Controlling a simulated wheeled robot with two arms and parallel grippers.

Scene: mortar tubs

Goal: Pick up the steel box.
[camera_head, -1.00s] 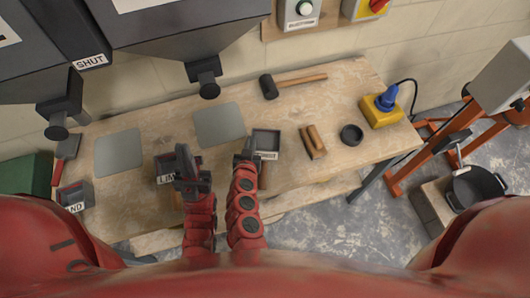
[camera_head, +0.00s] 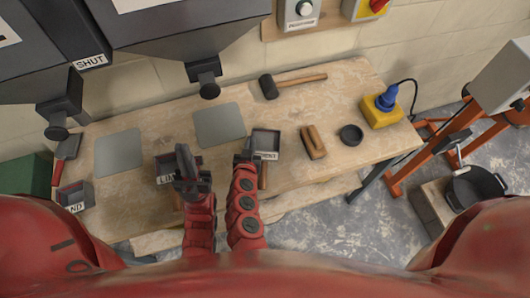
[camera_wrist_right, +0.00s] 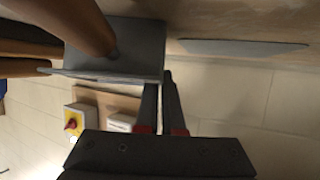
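A grey steel box (camera_head: 266,141) labelled as cement, with a wooden handle, sits on the workbench. My right gripper (camera_head: 246,154) is at its left edge. In the right wrist view the box (camera_wrist_right: 125,50) is close, and the fingers (camera_wrist_right: 160,88) meet its edge with only a narrow gap between them. I cannot tell whether they clasp its wall. My left gripper (camera_head: 186,164) is over the lime box (camera_head: 164,161) and hides part of it. Its finger gap is not clear. A similar sand box (camera_head: 72,195) stands at the far left.
A mallet (camera_head: 290,84), a wooden float (camera_head: 313,142), a dark round dish (camera_head: 351,135) and a yellow-blue socket (camera_head: 381,108) lie on the workbench (camera_head: 330,95). Two grey plates, one here (camera_head: 219,124), lie under the hoppers. A black bucket (camera_head: 477,187) stands at right.

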